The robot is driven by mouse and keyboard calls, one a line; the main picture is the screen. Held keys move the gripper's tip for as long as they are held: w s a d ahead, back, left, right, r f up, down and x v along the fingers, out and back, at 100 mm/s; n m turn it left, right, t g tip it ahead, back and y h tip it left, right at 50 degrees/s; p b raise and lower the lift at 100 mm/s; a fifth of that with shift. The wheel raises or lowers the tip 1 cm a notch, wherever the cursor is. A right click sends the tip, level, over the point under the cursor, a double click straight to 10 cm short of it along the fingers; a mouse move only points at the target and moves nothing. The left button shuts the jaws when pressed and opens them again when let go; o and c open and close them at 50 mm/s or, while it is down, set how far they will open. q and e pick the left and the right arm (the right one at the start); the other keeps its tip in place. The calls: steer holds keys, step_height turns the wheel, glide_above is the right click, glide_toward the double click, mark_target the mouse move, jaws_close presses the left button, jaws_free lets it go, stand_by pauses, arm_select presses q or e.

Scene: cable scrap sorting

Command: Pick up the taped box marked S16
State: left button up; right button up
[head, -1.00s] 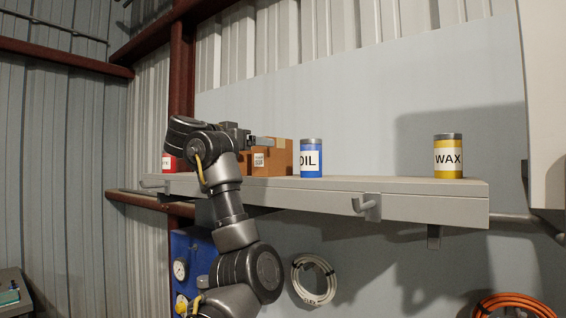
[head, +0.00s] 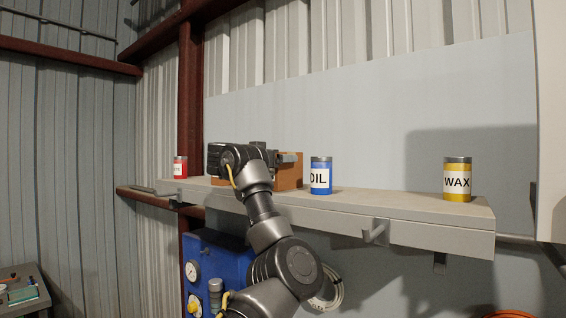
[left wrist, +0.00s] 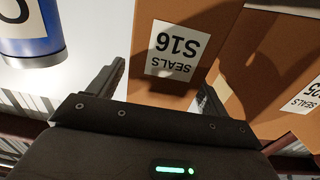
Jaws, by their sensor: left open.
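The box marked S16 (left wrist: 176,88) is brown cardboard with a white label that reads upside down, "SEALS S16", in the left wrist view. My left gripper (left wrist: 163,80) is open, with one finger on either side of the box's lower part in that picture; I cannot tell whether they touch it. In the head view my left gripper (head: 288,157) is at the brown boxes (head: 290,178) on the shelf. My arm hides much of them, and the S16 label is not visible there. My right gripper is not in view.
A second brown SEALS box (left wrist: 270,85) stands close to the right in the wrist view. A blue OIL can (head: 321,176) is close by on the other side. A red can (head: 180,168) and yellow WAX can (head: 457,180) share the shelf (head: 400,203). Shelf between OIL and WAX is clear.

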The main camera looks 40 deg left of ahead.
arm_select(q)
steer(key=shift+w+d+p, duration=0.1)
steer(key=shift+w+p, duration=0.25)
steer(key=shift+w, duration=0.7)
steer(key=shift+s, duration=0.1)
steer(key=c, duration=1.3)
steer(key=shift+o, duration=0.2)
